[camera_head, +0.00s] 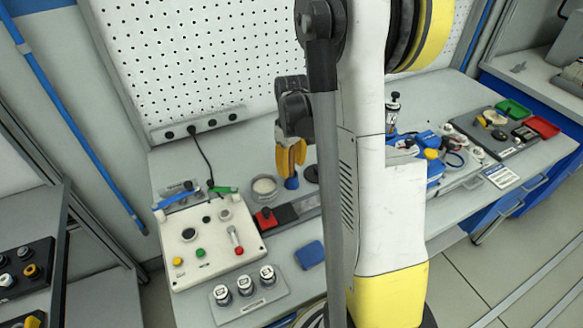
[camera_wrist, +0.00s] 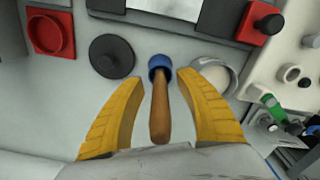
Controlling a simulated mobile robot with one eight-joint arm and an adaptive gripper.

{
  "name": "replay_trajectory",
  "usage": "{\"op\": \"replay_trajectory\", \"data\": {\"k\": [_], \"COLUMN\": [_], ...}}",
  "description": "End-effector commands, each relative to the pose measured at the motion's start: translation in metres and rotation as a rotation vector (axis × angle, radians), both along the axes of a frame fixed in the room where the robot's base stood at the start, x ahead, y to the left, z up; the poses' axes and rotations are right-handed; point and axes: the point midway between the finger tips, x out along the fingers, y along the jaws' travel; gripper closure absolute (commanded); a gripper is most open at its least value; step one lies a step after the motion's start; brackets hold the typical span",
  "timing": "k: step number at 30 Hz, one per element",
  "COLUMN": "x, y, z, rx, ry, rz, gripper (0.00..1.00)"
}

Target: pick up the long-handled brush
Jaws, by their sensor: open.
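The brush (camera_wrist: 160,115) has a brown wooden handle and a blue round end. In the wrist view it lies between my two yellow fingers, blue end near the fingertips and handle toward the palm. My gripper (camera_wrist: 161,80) is open, with a visible gap on each side of the handle. In the head view my gripper (camera_head: 290,165) points down over the bench, and the brush's blue end (camera_head: 292,183) shows just below the fingers. The handle is mostly hidden there behind the fingers.
A round dish of pale powder (camera_head: 264,187) stands left of the fingers; a black disc (camera_wrist: 112,56) lies on the other side. A white control panel (camera_head: 205,262), a blue pad (camera_head: 310,254) and a vial holder (camera_head: 250,306) are at the front. My arm hides the bench's middle.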

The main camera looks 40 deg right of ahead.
Motion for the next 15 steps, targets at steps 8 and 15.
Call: {"op": "replay_trajectory", "data": {"k": [8, 15], "x": [0.0000, 0.0000], "y": [0.0001, 0.0002], "z": [0.0016, 0.0016], "rx": [0.000, 0.000], "ry": [0.000, 0.000], "rz": [0.000, 0.000], "gripper": [0.99, 1.00]}}
